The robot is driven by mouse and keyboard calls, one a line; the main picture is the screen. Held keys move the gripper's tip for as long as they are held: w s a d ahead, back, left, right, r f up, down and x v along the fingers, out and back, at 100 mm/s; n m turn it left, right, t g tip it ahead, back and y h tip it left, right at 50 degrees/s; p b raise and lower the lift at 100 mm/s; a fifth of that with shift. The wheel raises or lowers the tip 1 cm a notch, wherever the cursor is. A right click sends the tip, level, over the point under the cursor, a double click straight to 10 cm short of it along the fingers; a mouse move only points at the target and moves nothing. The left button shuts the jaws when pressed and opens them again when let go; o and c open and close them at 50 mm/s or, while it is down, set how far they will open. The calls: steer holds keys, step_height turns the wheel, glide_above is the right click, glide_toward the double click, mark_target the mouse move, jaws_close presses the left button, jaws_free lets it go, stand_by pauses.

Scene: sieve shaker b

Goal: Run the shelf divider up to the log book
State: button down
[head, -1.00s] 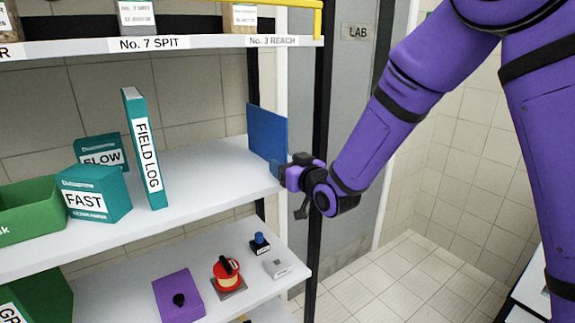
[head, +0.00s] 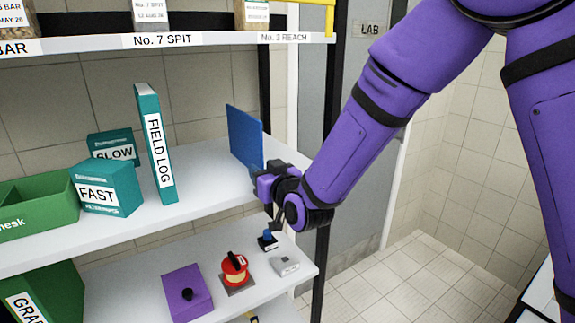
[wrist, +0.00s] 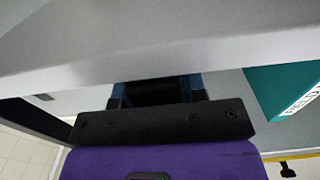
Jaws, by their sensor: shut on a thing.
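The shelf divider is a blue upright panel (head: 244,137) on the middle shelf, near its right end. My gripper (head: 262,172) is shut on the divider's lower front edge, at the front of the shelf. The log book is a teal upright book (head: 154,143) labelled FIELD LOG, standing to the left of the divider. A clear gap of white shelf lies between them. In the wrist view, a teal corner of the log book (wrist: 285,90) shows at the right, and the fingers are mostly hidden by the gripper's dark body.
Left of the log book stand two teal boxes, FAST (head: 103,189) and SLOW (head: 113,147), and a green bin (head: 37,205). The lower shelf holds a purple box (head: 187,292) and a red round device (head: 235,270). The upper shelf (head: 190,41) is overhead.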

mark_target(211, 199)
steer(key=s+a, duration=0.2)
steer(key=a, duration=0.1)
steer(key=s+a, duration=0.3)
steer(key=a, duration=0.1)
steer(key=s+a, duration=0.2)
steer(key=a, duration=0.1)
steer(key=shift+s+a, duration=0.15)
steer(key=shift+a, duration=0.25)
steer(key=c, duration=0.7)
jaws_free()
steer(key=v, duration=1.1)
